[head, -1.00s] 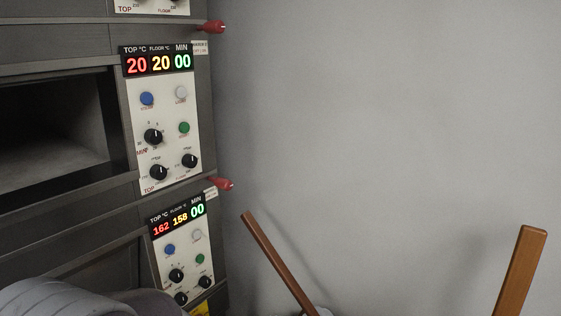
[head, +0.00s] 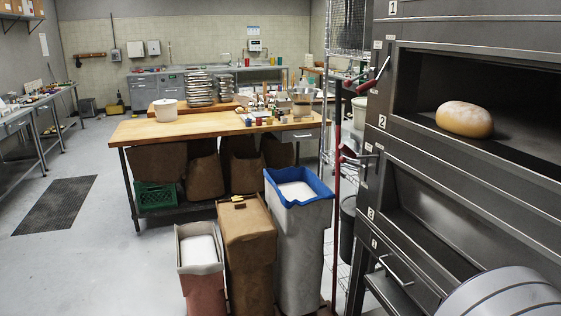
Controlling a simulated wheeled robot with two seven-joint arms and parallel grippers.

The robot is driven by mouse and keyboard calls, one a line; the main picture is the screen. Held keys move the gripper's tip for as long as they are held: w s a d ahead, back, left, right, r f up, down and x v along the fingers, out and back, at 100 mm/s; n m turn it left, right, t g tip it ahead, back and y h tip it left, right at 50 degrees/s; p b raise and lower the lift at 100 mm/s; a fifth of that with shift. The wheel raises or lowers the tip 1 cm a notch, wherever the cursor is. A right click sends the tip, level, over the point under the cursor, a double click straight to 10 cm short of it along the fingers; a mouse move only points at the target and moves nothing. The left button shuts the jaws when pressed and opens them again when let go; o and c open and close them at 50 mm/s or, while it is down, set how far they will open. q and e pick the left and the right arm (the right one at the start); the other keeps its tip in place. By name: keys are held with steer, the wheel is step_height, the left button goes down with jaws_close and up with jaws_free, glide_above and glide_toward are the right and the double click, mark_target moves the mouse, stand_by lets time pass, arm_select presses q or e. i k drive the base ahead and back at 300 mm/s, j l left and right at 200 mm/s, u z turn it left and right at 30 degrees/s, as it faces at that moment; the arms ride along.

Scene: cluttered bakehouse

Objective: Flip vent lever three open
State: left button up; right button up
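No control panel is in view now, and I cannot tell which lever is vent lever three. The deck oven (head: 440,185) fills the right side of the head view. At its left edge, an upper red-ended handle (head: 383,69) and a lower red-ended one (head: 350,153) stick out; I cannot tell whether these are vent levers. The oven front carries small number plates, with 1 at the top and 2 (head: 382,121) below it. A round loaf (head: 465,119) sits in the deck opening beside plate 2. Neither gripper is in view.
A blue-rimmed bin (head: 299,240), a brown sack (head: 246,250) and a smaller bin (head: 199,258) stand left of the oven. Behind them is a wooden-topped table (head: 215,126). A red pole (head: 337,190) stands beside the oven. The floor at left is mostly clear.

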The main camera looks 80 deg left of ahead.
mark_target(342, 159)
steer(key=u, duration=2.6)
steer(key=i+j, duration=0.1)
steer(key=i, duration=0.4)
steer(key=i+z, duration=0.15)
steer(key=i, duration=0.3)
steer(key=i+j, duration=0.2)
steer(key=i, duration=0.3)
steer(key=i+j+z, duration=0.15)
steer(key=i, duration=0.35)
steer(key=i+j, duration=0.2)
steer(key=i, duration=0.25)
steer(key=z, duration=0.05)
